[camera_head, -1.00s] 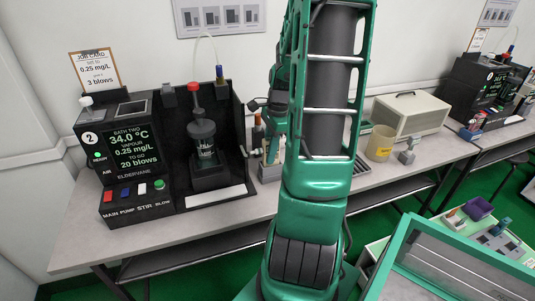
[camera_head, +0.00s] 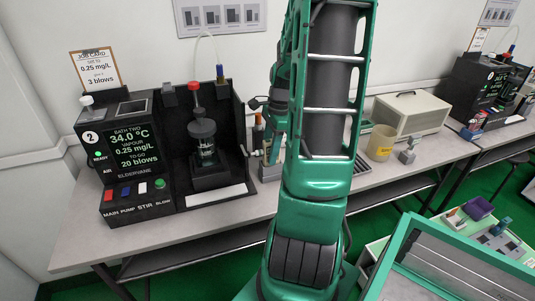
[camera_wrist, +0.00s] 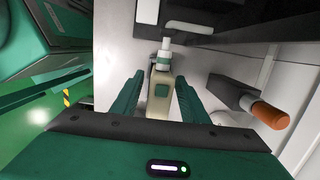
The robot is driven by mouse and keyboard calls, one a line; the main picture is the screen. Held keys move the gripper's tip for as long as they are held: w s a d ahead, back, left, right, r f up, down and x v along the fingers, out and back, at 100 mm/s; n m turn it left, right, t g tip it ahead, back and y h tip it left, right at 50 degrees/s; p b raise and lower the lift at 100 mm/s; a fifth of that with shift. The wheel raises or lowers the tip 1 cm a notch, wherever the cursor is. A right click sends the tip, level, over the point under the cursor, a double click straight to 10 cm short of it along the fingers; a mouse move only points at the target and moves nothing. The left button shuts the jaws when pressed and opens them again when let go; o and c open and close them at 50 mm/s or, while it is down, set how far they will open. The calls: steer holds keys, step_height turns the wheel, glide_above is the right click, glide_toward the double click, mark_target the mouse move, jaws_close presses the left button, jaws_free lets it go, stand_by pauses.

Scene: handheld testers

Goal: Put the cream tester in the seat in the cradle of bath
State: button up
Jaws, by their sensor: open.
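The cream tester (camera_wrist: 159,104) lies between the two green fingers of my gripper (camera_wrist: 160,84) in the wrist view. In the head view my gripper (camera_head: 272,150) is beside the right side of bath two (camera_head: 203,145), partly behind my arm, and mostly covers the tester. The grey cradle (camera_head: 268,173) shows low there. Whether the tester rests in the seat is unclear.
An orange-brown handled item (camera_wrist: 270,114) stands in a dark holder (camera_wrist: 228,92) close right of my gripper. A beige case (camera_head: 410,115) and a cream cup (camera_head: 380,143) stand further right on the bench (camera_head: 75,245).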

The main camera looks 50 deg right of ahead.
steer(key=r, duration=0.6)
steer(key=d+r, duration=0.1)
steer(key=r, duration=0.3)
steer(key=shift+s+d, duration=0.1)
steer(key=shift+s, duration=0.3)
steer(key=shift+r, duration=0.5)
steer(key=s+a+n+g+h, duration=0.1)
steer(key=s+a+n, duration=1.2)
steer(key=a+n, duration=0.4)
steer(key=shift+a+f+n, duration=0.35)
steer(key=shift+a+n, duration=0.05)
steer(key=shift+n, duration=0.1)
steer(key=shift+w+f+h, duration=0.25)
steer(key=shift+w+h, duration=0.05)
steer(key=shift+w, duration=0.4)
